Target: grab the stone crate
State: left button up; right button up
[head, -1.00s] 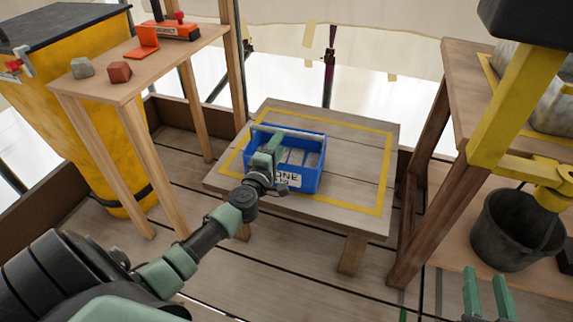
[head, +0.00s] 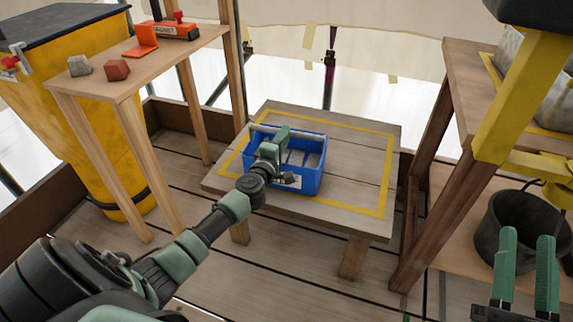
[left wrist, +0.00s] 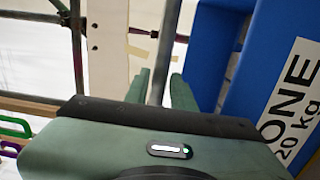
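The stone crate (head: 292,181) is a blue open box on the low wooden table, with a thin grey handle bar (head: 318,134) across its top. Its side and white label fill the right of the left wrist view (left wrist: 262,75). My left gripper (head: 283,137) is over the crate at the handle. In the left wrist view the bar (left wrist: 165,50) runs between its two fingers (left wrist: 160,88), which look apart; contact with the bar is unclear. My right gripper (head: 527,262) is open and empty at the lower right. My left wrist hides part of the crate's front.
The table (head: 330,207) has a yellow taped outline with free room right of the crate. A shelf (head: 155,75) at left holds two small blocks and an orange tool. A black bucket (head: 500,222) stands at right, behind my right gripper. A tall yellow bin (head: 75,140) stands far left.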

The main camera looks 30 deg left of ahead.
pick_arm(q)
grip_shut()
jog(key=shift+f, duration=0.1)
dwell(1.0)
